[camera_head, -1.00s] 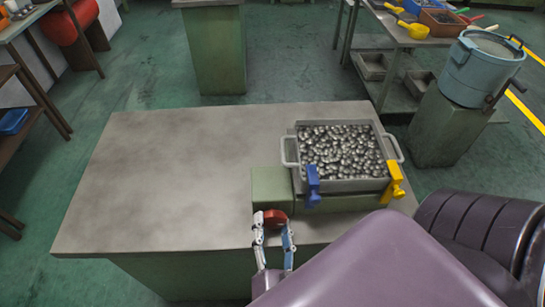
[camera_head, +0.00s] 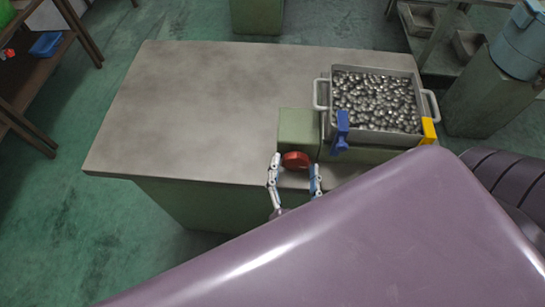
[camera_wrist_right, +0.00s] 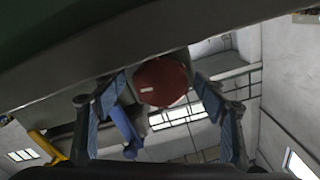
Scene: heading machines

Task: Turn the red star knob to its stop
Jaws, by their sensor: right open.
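The red star knob (camera_head: 295,160) sits on the front face of a green block (camera_head: 298,126) at the front edge of the bench. In the right wrist view the knob (camera_wrist_right: 160,81) shows face-on with a small white mark on it. My right gripper (camera_head: 295,170) is open, with one finger on each side of the knob. In the right wrist view its fingers (camera_wrist_right: 158,110) stand apart from the knob, with gaps on both sides. My left gripper is not in view.
A metal tray of shiny metal pieces (camera_head: 328,118) stands right of the knob. A blue clamp (camera_head: 341,133) and a yellow clamp (camera_head: 428,131) are at its front. The left of the bench top (camera_head: 190,110) is clear. A light-blue pot (camera_head: 517,45) stands at the right.

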